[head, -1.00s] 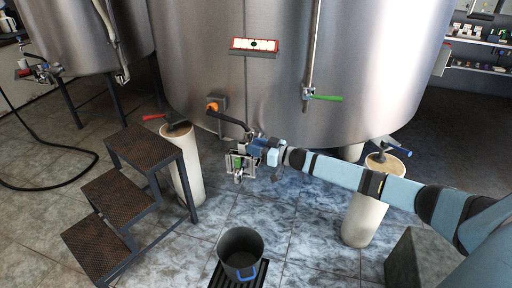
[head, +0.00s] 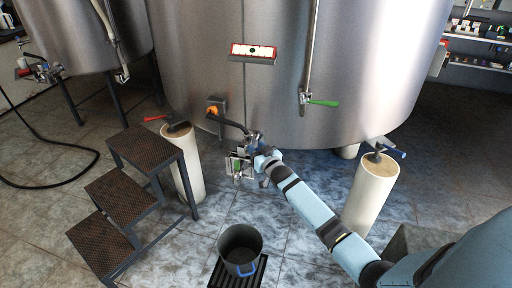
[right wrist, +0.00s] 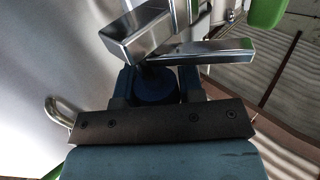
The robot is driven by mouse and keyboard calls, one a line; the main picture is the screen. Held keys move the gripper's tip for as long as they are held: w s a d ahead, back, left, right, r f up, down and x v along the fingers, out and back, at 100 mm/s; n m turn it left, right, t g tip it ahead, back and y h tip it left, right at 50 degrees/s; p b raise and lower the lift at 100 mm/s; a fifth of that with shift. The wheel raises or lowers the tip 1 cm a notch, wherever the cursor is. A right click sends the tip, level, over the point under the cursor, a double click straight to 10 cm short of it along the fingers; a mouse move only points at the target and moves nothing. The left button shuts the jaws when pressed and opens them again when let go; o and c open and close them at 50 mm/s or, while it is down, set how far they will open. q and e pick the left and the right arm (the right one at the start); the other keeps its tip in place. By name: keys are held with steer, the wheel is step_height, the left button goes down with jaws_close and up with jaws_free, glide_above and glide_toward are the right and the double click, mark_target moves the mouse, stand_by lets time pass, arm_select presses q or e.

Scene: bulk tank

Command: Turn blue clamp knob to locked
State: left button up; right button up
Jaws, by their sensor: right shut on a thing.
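The blue clamp knob (right wrist: 155,88) shows as a dark blue round shape in the right wrist view, between the fingers of my right gripper (right wrist: 158,80). The gripper is shut on it. Shiny metal bars cross just beyond and partly hide the knob. In the head view my right gripper (head: 259,158) is at the metal outlet fitting (head: 240,165) low on the front of the big tank. The knob is too small and covered to make out there, and its turn angle cannot be told. My left gripper is not in view.
The steel tank (head: 290,90) fills the back. A green-handled valve (head: 322,102) hangs right of the fitting. Pale posts stand at left (head: 187,165) and right (head: 368,195).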

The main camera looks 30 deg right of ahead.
steer(key=shift+d+m+h, duration=0.1)
steer(key=shift+m+h, duration=0.8)
steer(key=shift+h, duration=0.4)
steer(key=shift+d+g+h, duration=0.1)
steer(key=shift+g+h, duration=0.2)
steer(key=o, duration=0.9)
steer(key=shift+s, duration=0.1)
